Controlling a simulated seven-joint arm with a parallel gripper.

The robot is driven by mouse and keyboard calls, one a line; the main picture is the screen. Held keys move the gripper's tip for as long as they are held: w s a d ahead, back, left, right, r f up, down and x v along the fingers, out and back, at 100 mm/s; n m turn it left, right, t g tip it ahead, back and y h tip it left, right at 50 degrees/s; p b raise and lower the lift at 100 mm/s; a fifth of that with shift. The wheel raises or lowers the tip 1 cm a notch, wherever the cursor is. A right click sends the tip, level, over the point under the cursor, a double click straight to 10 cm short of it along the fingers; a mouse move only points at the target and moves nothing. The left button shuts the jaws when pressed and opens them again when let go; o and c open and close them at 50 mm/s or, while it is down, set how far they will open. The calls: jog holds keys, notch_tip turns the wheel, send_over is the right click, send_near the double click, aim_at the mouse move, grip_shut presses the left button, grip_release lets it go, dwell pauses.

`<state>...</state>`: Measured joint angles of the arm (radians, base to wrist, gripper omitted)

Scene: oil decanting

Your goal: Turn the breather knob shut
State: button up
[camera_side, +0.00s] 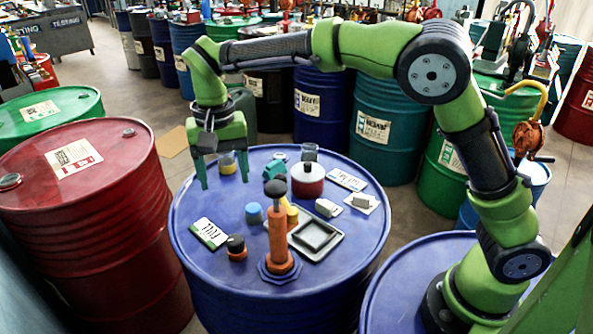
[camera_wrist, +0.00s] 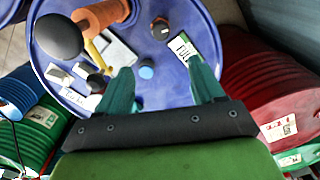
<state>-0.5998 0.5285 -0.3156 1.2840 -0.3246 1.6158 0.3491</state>
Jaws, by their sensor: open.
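No knob is marked as the breather. A squat dark knob on an orange base (camera_side: 236,245) stands at the front left of the blue drum top, and it shows at the top of the wrist view (camera_wrist: 160,28). A blue round cap (camera_side: 254,213) stands behind it; in the wrist view it (camera_wrist: 146,71) lies close to the gap between the fingers. I cannot tell which of these is the breather knob. My gripper (camera_side: 222,182) points down over the drum's back left, open and empty. Its two fingers (camera_wrist: 162,78) are apart, touching neither knob.
An orange hand pump (camera_side: 279,235) with a dark ball top rises at the front centre.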

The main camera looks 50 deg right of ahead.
aim_at(235, 240)
notch_tip(235, 240, down, 17)
jog(key=shift+r, duration=0.1)
dwell(0.4)
jog(key=shift+c, duration=0.4)
